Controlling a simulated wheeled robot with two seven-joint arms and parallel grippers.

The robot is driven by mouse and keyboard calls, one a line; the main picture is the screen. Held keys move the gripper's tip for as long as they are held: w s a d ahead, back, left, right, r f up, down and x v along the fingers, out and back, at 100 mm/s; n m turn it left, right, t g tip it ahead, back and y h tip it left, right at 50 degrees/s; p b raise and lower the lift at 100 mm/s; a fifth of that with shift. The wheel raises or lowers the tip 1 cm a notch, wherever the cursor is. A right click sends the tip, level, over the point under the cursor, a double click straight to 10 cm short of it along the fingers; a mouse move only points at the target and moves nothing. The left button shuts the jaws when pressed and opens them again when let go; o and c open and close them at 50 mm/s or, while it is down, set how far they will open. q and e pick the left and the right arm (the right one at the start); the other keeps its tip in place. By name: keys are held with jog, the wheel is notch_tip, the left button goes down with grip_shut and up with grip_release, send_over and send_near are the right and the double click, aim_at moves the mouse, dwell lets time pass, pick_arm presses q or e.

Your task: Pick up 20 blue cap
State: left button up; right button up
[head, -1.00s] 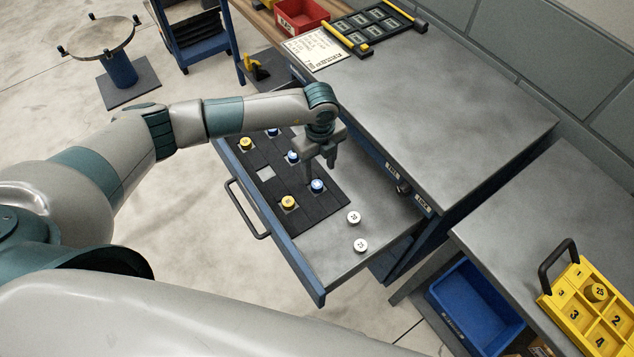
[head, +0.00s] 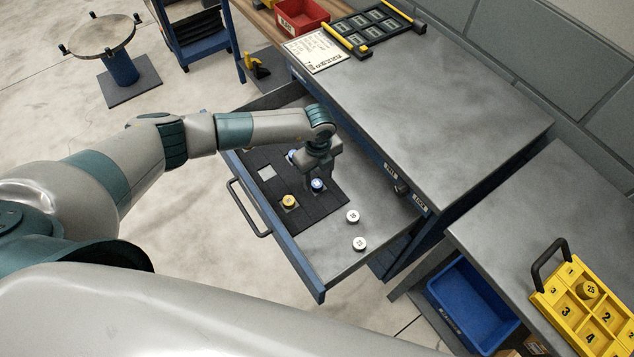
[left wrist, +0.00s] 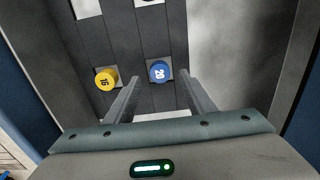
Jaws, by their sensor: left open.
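The blue cap marked 20 (left wrist: 160,71) sits upright in a slot of the dark insert in the open drawer. In the head view this blue cap (head: 317,184) is just below my left gripper (head: 318,172). In the left wrist view my left gripper (left wrist: 160,82) is open and empty, with one finger to each side of the cap's lower edge; I cannot tell whether they touch it. My right gripper is not in view.
A yellow cap (head: 288,202) sits beside the blue one, close to the left finger in the wrist view. Two white caps (head: 352,216) (head: 359,243) lie on bare drawer metal. The drawer (head: 318,292) stands under a bench top (head: 440,110). A yellow numbered tray (head: 565,305) is at right.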

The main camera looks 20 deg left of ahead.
aim_at(317, 185)
pick_arm(q)
jog(key=shift+f, duration=1.2)
jog(key=c, duration=1.1)
